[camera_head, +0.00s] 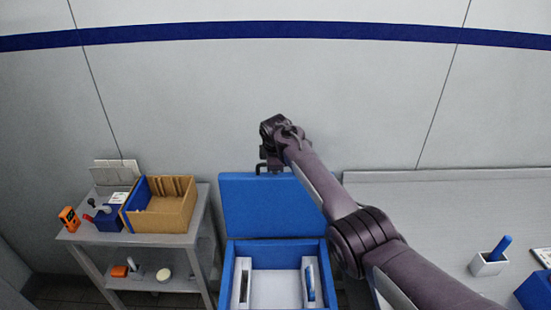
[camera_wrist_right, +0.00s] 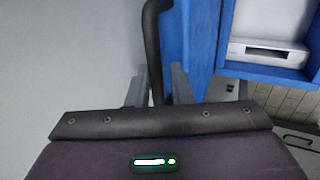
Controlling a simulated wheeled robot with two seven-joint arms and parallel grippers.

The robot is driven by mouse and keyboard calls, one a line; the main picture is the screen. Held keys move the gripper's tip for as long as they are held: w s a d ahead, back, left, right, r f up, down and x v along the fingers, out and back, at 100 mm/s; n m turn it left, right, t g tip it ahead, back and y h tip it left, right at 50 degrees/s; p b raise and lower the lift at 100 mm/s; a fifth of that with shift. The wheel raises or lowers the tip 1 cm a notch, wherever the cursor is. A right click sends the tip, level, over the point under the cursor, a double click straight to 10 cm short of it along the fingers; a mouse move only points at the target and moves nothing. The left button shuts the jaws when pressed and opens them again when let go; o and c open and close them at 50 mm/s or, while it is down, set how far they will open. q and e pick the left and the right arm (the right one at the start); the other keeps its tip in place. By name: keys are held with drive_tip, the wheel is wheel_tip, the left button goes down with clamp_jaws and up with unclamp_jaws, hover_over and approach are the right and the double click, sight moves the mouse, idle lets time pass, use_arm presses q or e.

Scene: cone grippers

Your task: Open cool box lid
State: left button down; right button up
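The blue cool box (camera_head: 229,270) stands at the bottom centre of the head view. Its lid (camera_head: 268,205) is raised and stands up at the back, so the inside is exposed. A dark handle (camera_head: 261,170) is at the lid's top edge. My right gripper (camera_head: 268,156) is at that edge, its fingers partly hidden by the wrist. In the right wrist view, the dark handle bar (camera_wrist_right: 153,40) runs between the two close-set fingers of my right gripper (camera_wrist_right: 159,88), which look shut on it. The blue lid (camera_wrist_right: 203,35) is beside the bar. My left gripper is not in view.
White items (camera_head: 308,280) stand inside the box. A grey shelf cart (camera_head: 140,238) with a cardboard box (camera_head: 165,215) is to the left. A grey table (camera_head: 430,215) with a white cup (camera_head: 488,264) is to the right. The wall is close behind the lid.

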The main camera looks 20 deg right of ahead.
drive_tip(key=b+v, duration=0.1)
drive_tip(key=v, duration=0.5)
drive_tip(key=shift+s+r, duration=0.2)
drive_tip(key=shift+r, duration=0.1)
